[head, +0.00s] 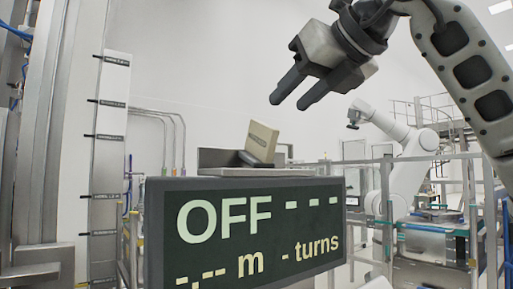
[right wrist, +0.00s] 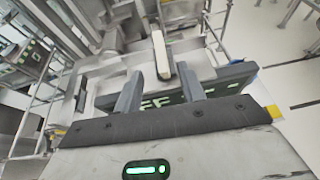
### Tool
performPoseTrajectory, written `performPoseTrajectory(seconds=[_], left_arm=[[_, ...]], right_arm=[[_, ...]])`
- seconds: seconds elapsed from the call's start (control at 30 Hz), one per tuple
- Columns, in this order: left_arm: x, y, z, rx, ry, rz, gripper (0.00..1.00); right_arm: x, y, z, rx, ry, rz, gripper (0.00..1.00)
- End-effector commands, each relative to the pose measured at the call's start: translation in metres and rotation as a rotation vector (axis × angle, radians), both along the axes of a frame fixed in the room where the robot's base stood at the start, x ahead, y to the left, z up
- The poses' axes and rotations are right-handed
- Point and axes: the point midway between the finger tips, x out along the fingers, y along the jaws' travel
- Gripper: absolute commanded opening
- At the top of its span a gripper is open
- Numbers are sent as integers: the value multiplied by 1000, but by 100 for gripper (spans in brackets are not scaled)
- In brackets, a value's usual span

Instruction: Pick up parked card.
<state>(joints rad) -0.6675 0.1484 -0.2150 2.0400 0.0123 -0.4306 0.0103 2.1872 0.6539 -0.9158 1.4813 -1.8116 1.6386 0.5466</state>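The parked card (head: 263,141) is a beige, thick rectangular piece that leans to one side in a grey holder (head: 215,157) on top of a dark display box. In the right wrist view the card (right wrist: 161,55) appears as a narrow pale strip beyond the fingers. My right gripper (head: 289,102) is above and to the right of the card in the head view, apart from it. Its two dark fingers are spread with nothing between them; the open fingers also show in the right wrist view (right wrist: 158,88). My left gripper is not in view.
The display box (head: 160,240) reads "OFF" and "turns" and stands below the card. A tall metal frame (head: 110,150) is at the left. A white robot arm (head: 405,160) and metal railings stand behind at the right. The air around the card's top looks clear.

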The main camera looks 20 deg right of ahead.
Motion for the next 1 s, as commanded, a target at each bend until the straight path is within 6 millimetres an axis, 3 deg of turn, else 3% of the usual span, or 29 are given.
performPoseTrajectory(seconds=[0.2, 0.47, 0.7, 1.0], left_arm=[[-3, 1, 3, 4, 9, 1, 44], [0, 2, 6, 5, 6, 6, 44], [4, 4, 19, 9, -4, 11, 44], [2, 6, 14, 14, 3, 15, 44]], right_arm=[[38, 12, -15, -1, 4, 0, 40], [56, 17, -22, -2, 2, -1, 40], [88, 28, -32, -2, 4, -1, 40], [98, 31, -38, 1, 1, 0, 40]])
